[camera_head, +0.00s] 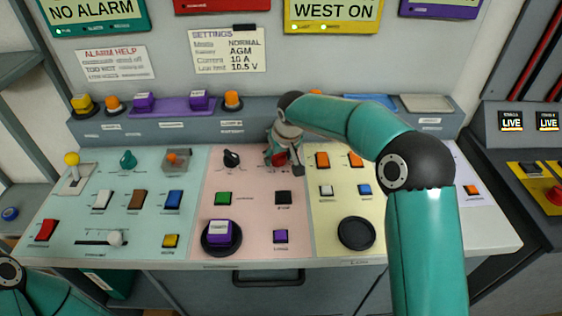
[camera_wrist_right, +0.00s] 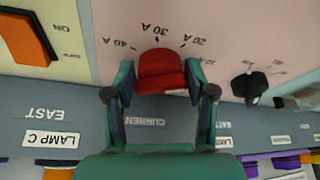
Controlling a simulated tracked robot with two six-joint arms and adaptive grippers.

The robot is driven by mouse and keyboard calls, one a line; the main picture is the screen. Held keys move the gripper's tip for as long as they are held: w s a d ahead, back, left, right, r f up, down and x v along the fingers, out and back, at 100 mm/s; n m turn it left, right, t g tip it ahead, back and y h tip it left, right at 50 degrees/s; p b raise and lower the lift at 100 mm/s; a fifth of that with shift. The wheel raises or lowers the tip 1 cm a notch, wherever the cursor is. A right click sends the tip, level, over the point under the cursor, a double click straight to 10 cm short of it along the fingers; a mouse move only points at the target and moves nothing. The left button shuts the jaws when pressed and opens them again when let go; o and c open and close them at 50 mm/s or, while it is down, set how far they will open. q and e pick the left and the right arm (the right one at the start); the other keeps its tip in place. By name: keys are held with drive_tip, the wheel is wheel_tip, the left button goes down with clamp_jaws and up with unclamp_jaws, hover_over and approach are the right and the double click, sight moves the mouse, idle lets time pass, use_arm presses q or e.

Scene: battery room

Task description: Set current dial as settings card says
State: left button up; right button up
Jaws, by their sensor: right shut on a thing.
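The settings card (camera_head: 227,50) on the back wall reads mode NORMAL, AGM, current 10 A and low limit 10.5 V. The red current dial (camera_head: 277,158) sits at the back of the pink panel. In the right wrist view the dial (camera_wrist_right: 160,72) shows upside down, with marks for 40, 30 and 20 A and a partly blurred 10 A. My right gripper (camera_head: 284,156) is shut on the dial, one finger on each side in the wrist view (camera_wrist_right: 160,92). I cannot tell for sure which mark the dial points at. My left gripper is out of view.
A black selector knob (camera_head: 231,158) stands just left of the dial. Orange switches (camera_head: 322,160) are close on the right, on the yellow panel. A green button (camera_head: 223,198) and a black button (camera_head: 283,197) lie in front. My right arm covers part of the right panel.

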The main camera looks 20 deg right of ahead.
drive_tip(key=shift+w+a+r+m+h+b, duration=0.1)
drive_tip(key=shift+m+h+b, duration=0.4)
drive_tip(key=shift+m, duration=0.5)
drive_tip(key=o, duration=1)
drive_tip(key=shift+r, duration=0.1)
drive_tip(key=v, duration=1.1)
drive_tip(key=shift+r, duration=0.3)
